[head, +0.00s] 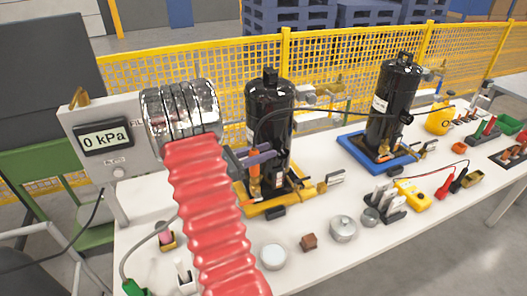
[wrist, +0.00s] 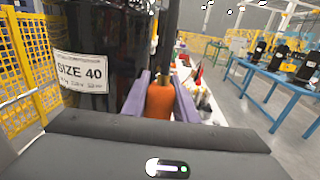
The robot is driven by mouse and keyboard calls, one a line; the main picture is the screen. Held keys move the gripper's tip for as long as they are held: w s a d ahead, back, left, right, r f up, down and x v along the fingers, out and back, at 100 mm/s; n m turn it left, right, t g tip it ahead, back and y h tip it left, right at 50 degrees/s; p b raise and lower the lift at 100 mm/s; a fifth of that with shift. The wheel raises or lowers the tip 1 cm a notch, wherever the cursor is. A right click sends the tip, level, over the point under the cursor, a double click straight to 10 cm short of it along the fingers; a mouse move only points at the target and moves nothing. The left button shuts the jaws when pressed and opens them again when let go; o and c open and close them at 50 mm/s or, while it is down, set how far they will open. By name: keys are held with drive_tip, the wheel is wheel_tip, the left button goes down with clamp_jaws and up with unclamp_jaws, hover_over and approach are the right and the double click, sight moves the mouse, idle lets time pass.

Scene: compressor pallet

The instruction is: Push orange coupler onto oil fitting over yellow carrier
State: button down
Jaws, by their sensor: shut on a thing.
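The orange coupler (wrist: 160,101) stands between the two purple fingers of my gripper (wrist: 161,82) in the wrist view. My gripper is shut on it. In the head view my gripper (head: 258,158) is beside the lower part of the black compressor (head: 270,105) on the yellow carrier (head: 308,192). Brass-coloured parts (head: 254,187) show just below the fingers, low on that compressor. I cannot tell which is the oil fitting, or whether the coupler touches it. The compressor, with its SIZE 40 label (wrist: 80,75), stands close on the left in the wrist view.
A second black compressor (head: 394,105) stands on a blue carrier (head: 357,151) to the right. A gauge box (head: 103,138) reads 0 kPa at left. A round white lid (head: 273,256), a brown block (head: 309,242) and a metal pot (head: 343,228) lie on the front table.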

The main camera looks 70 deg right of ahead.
drive_tip(key=shift+f, duration=0.15)
drive_tip(key=c, duration=1.3)
unclamp_jaws()
drive_tip(key=shift+c, duration=0.2)
drive_tip(key=v, duration=0.7)
drive_tip(key=shift+w+a, duration=0.2)
drive_tip(key=shift+a, duration=0.05)
drive_tip(key=shift+f, duration=0.1)
